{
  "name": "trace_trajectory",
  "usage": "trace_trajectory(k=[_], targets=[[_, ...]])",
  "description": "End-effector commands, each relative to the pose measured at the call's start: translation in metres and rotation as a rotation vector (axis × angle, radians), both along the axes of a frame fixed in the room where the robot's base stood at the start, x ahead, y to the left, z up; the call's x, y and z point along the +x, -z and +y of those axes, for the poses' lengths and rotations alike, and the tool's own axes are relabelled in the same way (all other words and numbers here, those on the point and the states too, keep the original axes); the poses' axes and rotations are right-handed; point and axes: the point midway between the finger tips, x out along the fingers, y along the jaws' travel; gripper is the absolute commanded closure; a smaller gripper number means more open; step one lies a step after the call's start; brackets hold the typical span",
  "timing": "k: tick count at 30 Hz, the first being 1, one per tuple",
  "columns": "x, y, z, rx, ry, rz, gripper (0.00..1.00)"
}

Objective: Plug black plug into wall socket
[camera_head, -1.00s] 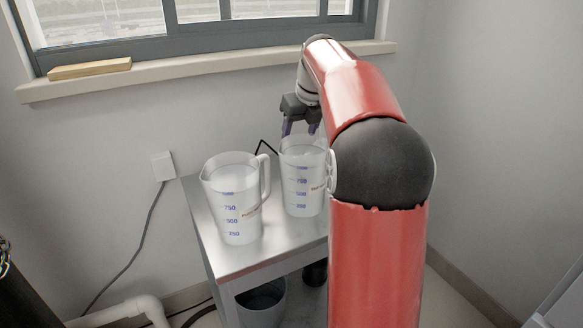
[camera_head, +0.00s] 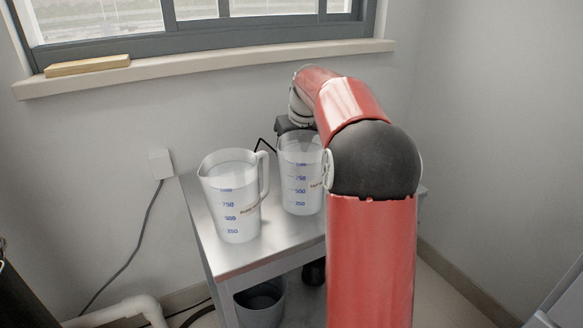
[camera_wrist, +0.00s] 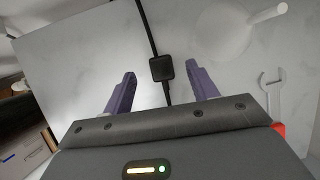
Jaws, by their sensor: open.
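The black plug (camera_wrist: 162,69) is a small dark block on a black cord, seen from above in the wrist view over the pale table top. My gripper (camera_wrist: 161,74) is open, with one purple finger on each side of the plug. I see gaps between the plug and both fingers. In the head view my gripper's dark body (camera_head: 292,124) is low behind a jug, and its fingers are hidden. Part of the black cord (camera_head: 262,142) shows between the jugs. A white box (camera_head: 161,164) on the left wall, with a grey cord hanging from it, looks like the wall socket.
Two clear measuring jugs (camera_head: 232,200) (camera_head: 301,178) stand on the metal table (camera_head: 262,258), the second close in front of my gripper. A wrench-shaped pale thing (camera_wrist: 272,92) lies right of the fingers. A window sill (camera_head: 210,68) runs above.

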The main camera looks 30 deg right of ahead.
Motion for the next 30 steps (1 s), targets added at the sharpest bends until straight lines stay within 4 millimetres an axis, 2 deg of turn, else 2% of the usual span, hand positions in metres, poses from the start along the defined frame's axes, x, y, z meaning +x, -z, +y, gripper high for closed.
trace_trajectory(k=[1, 3, 7, 20, 30], targets=[[0.003, 0.012, 0.000, 0.002, -0.001, 0.004, 0.42], [0.008, 0.023, 0.000, 0.002, -0.001, 0.004, 0.42], [0.014, 0.037, 0.000, 0.002, -0.001, 0.002, 0.42], [0.017, 0.042, 0.001, 0.001, 0.000, 0.000, 0.42], [0.017, 0.042, 0.001, 0.001, 0.000, 0.000, 0.85]])
